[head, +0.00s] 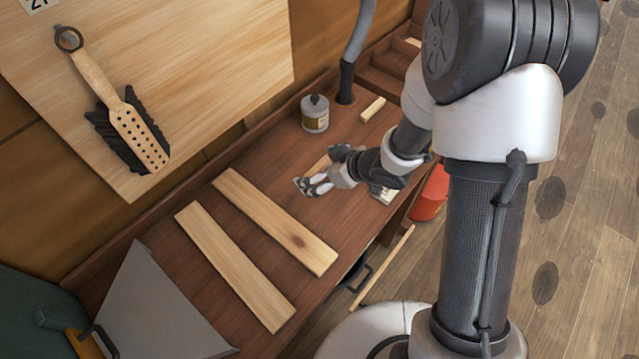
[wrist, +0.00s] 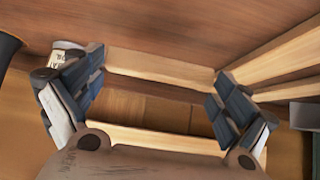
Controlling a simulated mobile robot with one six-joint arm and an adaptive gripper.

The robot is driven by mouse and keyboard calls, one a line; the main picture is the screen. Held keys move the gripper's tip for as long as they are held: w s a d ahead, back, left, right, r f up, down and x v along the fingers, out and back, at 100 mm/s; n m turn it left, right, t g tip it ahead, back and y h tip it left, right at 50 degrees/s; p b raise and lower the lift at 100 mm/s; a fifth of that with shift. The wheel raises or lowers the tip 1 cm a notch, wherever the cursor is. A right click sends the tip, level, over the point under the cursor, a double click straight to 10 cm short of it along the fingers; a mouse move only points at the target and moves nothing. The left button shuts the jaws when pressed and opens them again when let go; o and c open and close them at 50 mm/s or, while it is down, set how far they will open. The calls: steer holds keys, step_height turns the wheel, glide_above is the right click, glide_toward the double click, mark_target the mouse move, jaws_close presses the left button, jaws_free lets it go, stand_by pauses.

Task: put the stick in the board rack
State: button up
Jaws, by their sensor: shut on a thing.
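My gripper (head: 318,186) is low over the bench top, past the ends of the two flat boards. In the wrist view its fingers (wrist: 160,88) are wide apart, with a pale wooden stick (wrist: 160,68) spanning between the fingertips. In the head view a short part of pale wood, apparently this stick (head: 321,163), shows beside the fingers; the rest is hidden by my gripper. A wooden rack with compartments (head: 383,72) stands at the far end of the bench, partly behind my arm; I cannot tell for sure that it is the board rack.
Two flat boards (head: 275,222) (head: 235,266) lie on the bench (head: 150,240). A jar (head: 315,114) and a small wooden block (head: 373,109) stand beyond my gripper. A red bucket (head: 430,195) and a thin pale strip (head: 384,268) are beside the bench.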

steer(key=shift+f+b, duration=1.05)
steer(key=shift+f, duration=1.1)
steer(key=shift+f, duration=0.2)
steer(key=o, duration=0.5)
steer(key=shift+r, duration=0.1)
steer(key=shift+r, duration=0.2)
steer(key=p+v, duration=0.5)
steer(key=v, duration=0.7)
steer(key=shift+d, duration=0.1)
